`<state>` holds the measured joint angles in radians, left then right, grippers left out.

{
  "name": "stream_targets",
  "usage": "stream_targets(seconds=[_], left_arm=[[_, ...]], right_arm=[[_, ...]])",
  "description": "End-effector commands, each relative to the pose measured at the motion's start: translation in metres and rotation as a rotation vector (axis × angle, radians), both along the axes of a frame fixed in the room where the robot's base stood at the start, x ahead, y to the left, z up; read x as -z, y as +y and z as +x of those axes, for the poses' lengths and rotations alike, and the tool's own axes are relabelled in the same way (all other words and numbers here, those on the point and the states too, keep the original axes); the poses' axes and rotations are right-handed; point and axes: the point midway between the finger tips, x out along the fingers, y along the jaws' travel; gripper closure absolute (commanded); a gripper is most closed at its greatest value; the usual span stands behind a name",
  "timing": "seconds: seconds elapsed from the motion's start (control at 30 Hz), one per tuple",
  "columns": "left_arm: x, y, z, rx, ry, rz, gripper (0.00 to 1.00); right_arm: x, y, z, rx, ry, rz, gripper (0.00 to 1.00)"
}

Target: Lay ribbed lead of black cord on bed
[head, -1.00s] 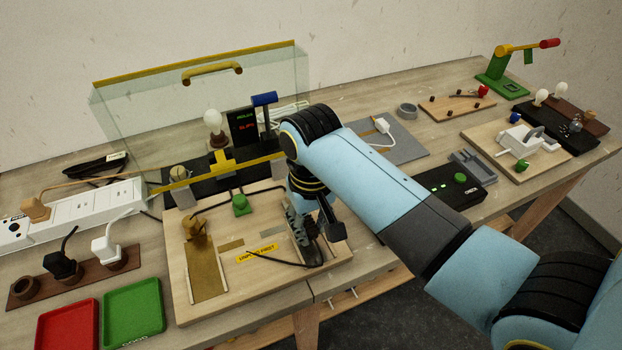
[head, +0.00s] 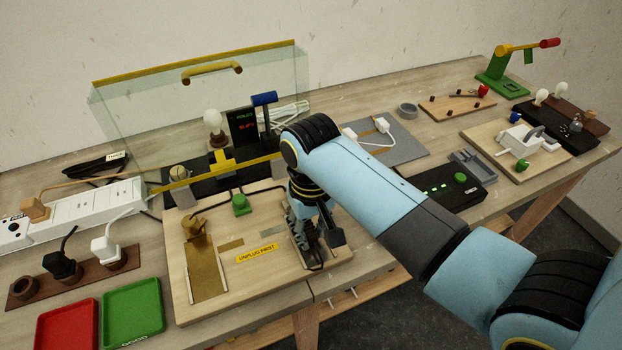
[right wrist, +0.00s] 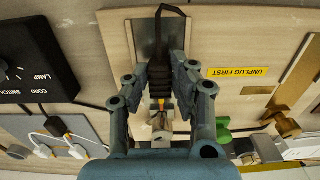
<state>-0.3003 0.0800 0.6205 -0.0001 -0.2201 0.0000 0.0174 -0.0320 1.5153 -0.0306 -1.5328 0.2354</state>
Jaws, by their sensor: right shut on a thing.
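My right gripper (head: 314,245) is low over the right part of the wooden board, pointing down. In the right wrist view its fingers (right wrist: 161,85) are shut on the black ribbed lead (right wrist: 160,76). The black cord (right wrist: 178,12) loops away from the lead at the top of that view; a piece of cord (head: 318,267) shows by the fingertips in the head view. A grey bed (right wrist: 146,38) lies under and along the lead. I cannot tell whether the lead touches it. Orange wire shows at the lead's near end. My left gripper is out of view.
The board carries a brass plate (head: 207,277), a yellow "UNPLUG FIRST" label (head: 256,253) and a green part (head: 240,204). Red (head: 67,325) and green (head: 133,311) trays stand front left. A clear screen (head: 150,110) stands behind. A black control box (head: 452,186) is right.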

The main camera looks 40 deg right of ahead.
Motion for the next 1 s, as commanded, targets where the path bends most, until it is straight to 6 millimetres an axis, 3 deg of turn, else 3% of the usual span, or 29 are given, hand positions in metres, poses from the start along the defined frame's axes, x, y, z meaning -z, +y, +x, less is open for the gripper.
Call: stream_targets(seconds=[1.0], left_arm=[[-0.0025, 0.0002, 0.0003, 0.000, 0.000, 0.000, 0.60]], right_arm=[[0.0079, -0.0001, 0.0003, 0.000, -0.001, 0.000, 1.00]])
